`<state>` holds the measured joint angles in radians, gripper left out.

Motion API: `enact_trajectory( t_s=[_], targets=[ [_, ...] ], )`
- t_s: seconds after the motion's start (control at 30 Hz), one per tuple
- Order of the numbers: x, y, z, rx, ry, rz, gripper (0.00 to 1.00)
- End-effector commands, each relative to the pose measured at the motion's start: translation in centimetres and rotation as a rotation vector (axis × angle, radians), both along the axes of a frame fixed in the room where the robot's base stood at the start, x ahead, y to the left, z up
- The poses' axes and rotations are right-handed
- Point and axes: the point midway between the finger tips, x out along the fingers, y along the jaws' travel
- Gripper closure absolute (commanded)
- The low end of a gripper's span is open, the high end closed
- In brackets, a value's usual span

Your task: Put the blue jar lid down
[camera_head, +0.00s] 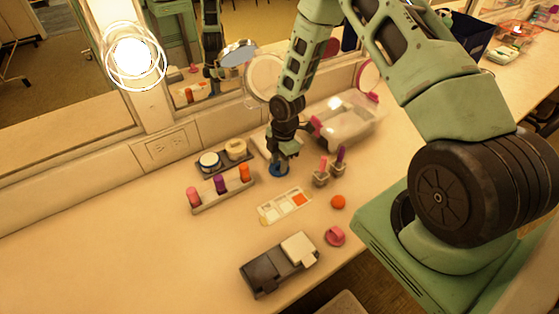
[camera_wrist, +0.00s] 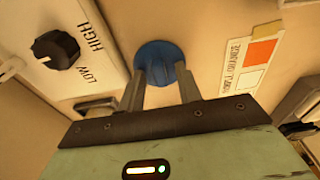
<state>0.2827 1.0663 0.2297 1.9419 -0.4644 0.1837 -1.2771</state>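The blue jar lid (camera_head: 279,171) is small and round and sits at my gripper's fingertips, at or just above the counter; I cannot tell which. In the wrist view the lid (camera_wrist: 157,57) shows beyond and between the two fingers. My gripper (camera_wrist: 160,75) points down with its fingertips close against both sides of the lid, and it appears shut on it. In the head view my gripper (camera_head: 281,157) partly hides the lid.
Lipsticks in a holder (camera_head: 222,193) and a tray of jars (camera_head: 221,157) are to the left. A dial box (camera_wrist: 75,40) is close by. The left counter is clear.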

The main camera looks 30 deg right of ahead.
Motion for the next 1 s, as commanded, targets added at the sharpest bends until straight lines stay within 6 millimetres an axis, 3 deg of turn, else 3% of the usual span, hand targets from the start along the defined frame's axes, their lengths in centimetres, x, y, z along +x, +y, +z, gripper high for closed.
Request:
enact_trajectory(
  t_s=[0.37,0.8,1.0],
  targets=[
    [0.1,-0.1,1.0,0.0,-0.003,-0.001,0.66],
    [0.1,-1.2,9.2,-0.001,-0.004,-0.002,0.66],
    [0.0,-1.4,11.6,0.0,-0.002,-0.001,0.66]
  ],
)
